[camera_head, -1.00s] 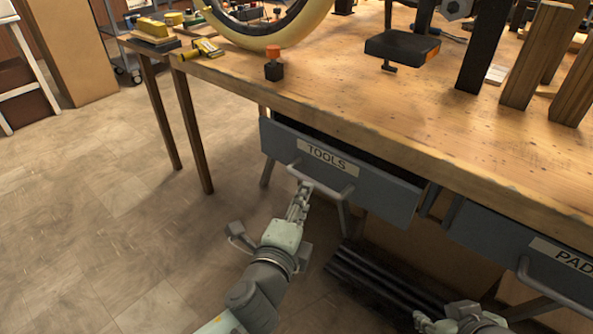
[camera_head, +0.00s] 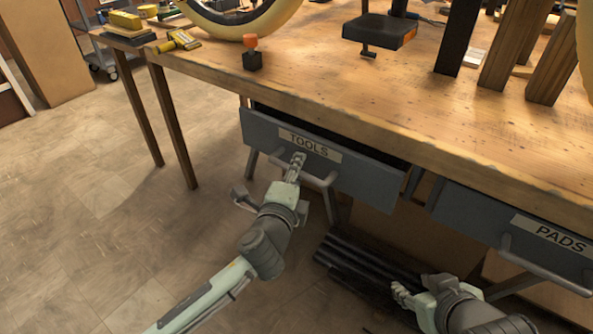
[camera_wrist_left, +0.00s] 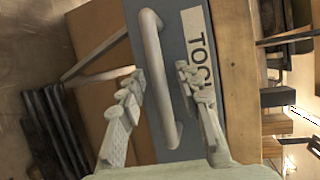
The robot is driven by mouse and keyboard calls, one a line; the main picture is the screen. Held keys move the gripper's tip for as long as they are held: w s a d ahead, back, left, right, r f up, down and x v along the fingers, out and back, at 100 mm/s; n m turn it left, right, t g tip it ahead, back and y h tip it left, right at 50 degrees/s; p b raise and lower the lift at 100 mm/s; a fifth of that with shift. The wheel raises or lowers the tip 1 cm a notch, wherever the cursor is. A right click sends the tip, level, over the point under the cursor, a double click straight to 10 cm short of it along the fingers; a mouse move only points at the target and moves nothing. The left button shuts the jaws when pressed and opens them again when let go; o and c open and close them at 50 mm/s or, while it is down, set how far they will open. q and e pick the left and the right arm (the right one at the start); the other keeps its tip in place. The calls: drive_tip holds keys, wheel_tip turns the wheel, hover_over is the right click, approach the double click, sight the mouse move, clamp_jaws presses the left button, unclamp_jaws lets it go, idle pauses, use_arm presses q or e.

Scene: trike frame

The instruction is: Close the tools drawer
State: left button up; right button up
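The grey tools drawer (camera_head: 365,183), labelled TOOLS, stands partly pulled out under the workbench, with a dark gap above its front. Its bar handle (camera_head: 318,181) shows in the head view and, running upright, in the left wrist view (camera_wrist_left: 158,80). My left gripper (camera_head: 298,160) is at the drawer front near the label. In the left wrist view its fingers (camera_wrist_left: 160,85) are spread apart, with the handle between them. Contact with the drawer or handle cannot be told for certain. My right gripper (camera_head: 398,290) is low at the lower right, away from the tools drawer; its finger opening is unclear.
The pads drawer (camera_head: 470,220), with its own handle, is to the right. The wooden workbench top (camera_head: 330,90) carries a wheel, wooden blocks and small tools. Dark bars (camera_head: 350,262) lie below the drawers. The floor (camera_head: 100,230) at left is clear.

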sight(308, 160)
use_arm(q)
clamp_jaws()
drive_tip(key=shift+w, duration=0.1)
drive_tip(key=w+d, duration=0.2)
drive_tip(key=w, duration=0.1)
drive_tip(key=shift+d, duration=0.15)
drive_tip(key=shift+w+d, duration=0.15)
drive_tip(key=shift+w, duration=0.1)
use_arm(e)
drive_tip(key=shift+s+d+f+g, duration=0.15)
drive_tip(key=shift+s+d+g, duration=0.15)
drive_tip(key=shift+s+d, duration=0.1)
use_arm(q)
drive_tip(key=shift+o, duration=0.2)
unclamp_jaws()
use_arm(e)
drive_tip(key=shift+a, duration=0.1)
